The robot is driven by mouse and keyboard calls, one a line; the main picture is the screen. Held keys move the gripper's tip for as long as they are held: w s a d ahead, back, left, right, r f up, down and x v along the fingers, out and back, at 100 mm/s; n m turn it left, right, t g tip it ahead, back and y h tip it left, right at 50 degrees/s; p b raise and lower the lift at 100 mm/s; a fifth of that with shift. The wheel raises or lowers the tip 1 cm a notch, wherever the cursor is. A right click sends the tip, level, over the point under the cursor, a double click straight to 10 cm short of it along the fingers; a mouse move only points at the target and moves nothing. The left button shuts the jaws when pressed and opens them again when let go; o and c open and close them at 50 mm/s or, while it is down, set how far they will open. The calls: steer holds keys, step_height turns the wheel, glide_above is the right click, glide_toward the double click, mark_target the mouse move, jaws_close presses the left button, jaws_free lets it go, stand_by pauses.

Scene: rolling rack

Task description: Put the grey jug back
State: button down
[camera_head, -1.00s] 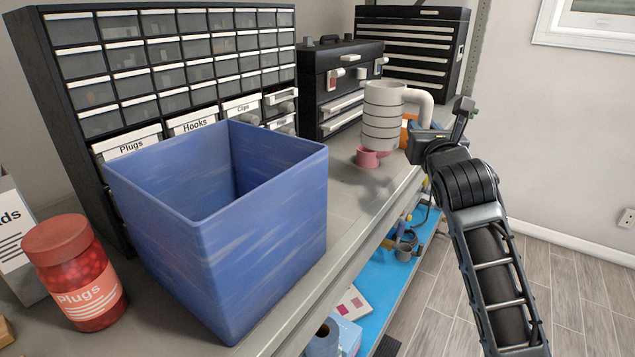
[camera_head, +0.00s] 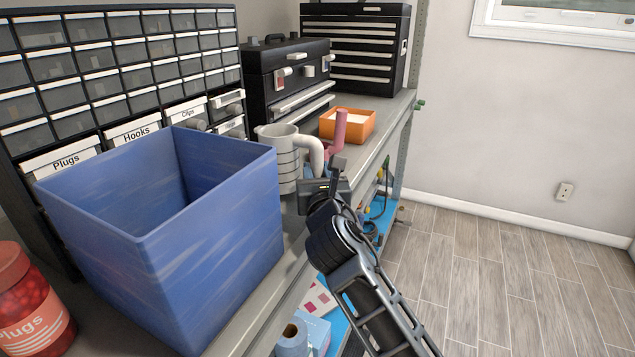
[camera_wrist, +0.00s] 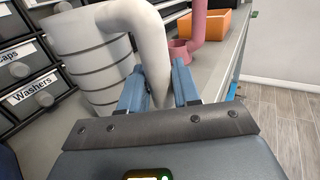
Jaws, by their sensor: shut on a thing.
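The grey jug (camera_head: 283,150) is a ribbed cylinder with a thick curved handle at its right. It is upright, just right of the blue bin, over the bench top; I cannot tell whether its base touches the bench. My gripper (camera_head: 318,180) is shut on the jug's handle. In the wrist view the blue fingers of my gripper (camera_wrist: 158,88) are on either side of the lower handle, and the jug (camera_wrist: 98,68) fills the left. The jug's lower part is partly hidden behind the blue bin and my gripper.
A blue bin (camera_head: 215,240) stands close at the jug's left. A pink pipe-like item (camera_head: 338,132) and an orange box (camera_head: 366,126) are behind it. A drawer cabinet (camera_head: 110,75) and black toolboxes (camera_head: 290,75) line the back. Bare bench (camera_head: 388,108) shows toward the far right.

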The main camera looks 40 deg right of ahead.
steer(key=shift+f, duration=1)
steer(key=shift+f, duration=0.15)
steer(key=c, duration=0.8)
jaws_free()
steer(key=shift+r, duration=0.2)
steer(key=shift+s+a+f, duration=0.15)
steer(key=shift+s+a, duration=0.05)
steer(key=shift+s, duration=0.05)
steer(key=b+v, duration=0.1)
steer(key=v, duration=1)
